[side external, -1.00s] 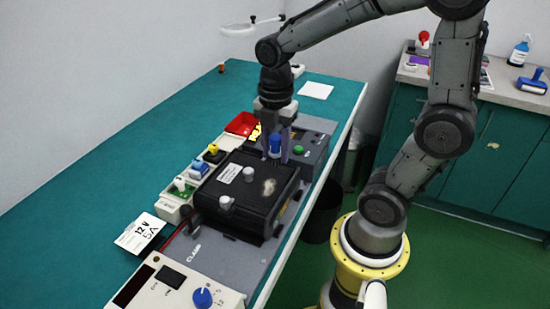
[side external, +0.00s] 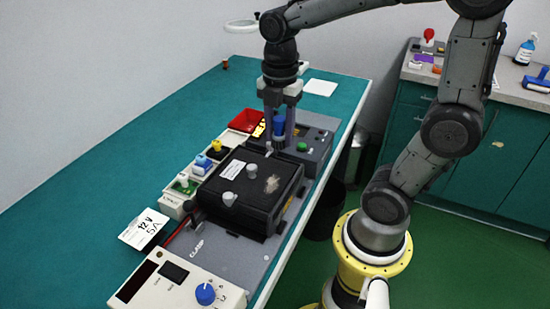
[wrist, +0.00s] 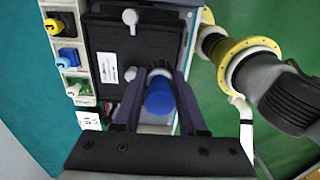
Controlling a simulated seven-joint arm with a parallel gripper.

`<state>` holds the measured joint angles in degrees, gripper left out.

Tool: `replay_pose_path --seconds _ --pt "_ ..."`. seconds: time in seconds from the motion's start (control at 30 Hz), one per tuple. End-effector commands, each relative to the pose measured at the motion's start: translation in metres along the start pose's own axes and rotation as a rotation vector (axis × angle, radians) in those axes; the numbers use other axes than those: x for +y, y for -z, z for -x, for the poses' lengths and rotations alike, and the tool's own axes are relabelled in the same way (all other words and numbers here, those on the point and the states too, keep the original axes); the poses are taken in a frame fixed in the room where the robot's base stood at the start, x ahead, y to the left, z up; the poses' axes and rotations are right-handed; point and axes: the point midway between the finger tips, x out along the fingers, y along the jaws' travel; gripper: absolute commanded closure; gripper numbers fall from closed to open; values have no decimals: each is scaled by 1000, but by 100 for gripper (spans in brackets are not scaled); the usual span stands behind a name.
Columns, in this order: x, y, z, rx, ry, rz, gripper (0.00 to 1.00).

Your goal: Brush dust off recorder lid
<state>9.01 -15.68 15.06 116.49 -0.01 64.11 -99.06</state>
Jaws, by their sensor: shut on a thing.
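The black recorder (side external: 240,205) sits on a grey base, its flat lid (side external: 252,172) facing up. A pale dust patch (side external: 272,184) shows on the lid's right part in the side view. My gripper (side external: 278,148) is shut on a blue-handled brush (side external: 279,126), held upright near the lid's far edge. I cannot tell whether its bristles touch anything. In the wrist view the blue handle (wrist: 159,98) is between the fingers, with the lid (wrist: 120,45) beyond; the brush and fingers cover part of it. No dust patch is clear there.
Two light grey knobs (side external: 229,198) stand up from the recorder. The table's left is clear.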

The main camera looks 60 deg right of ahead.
Motion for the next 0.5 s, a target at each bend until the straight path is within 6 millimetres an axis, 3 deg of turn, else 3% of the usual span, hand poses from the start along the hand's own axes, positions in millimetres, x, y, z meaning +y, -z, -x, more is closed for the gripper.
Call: replay_pose_path --seconds 0.5 --pt "0 0 -11 0 2 0 100"
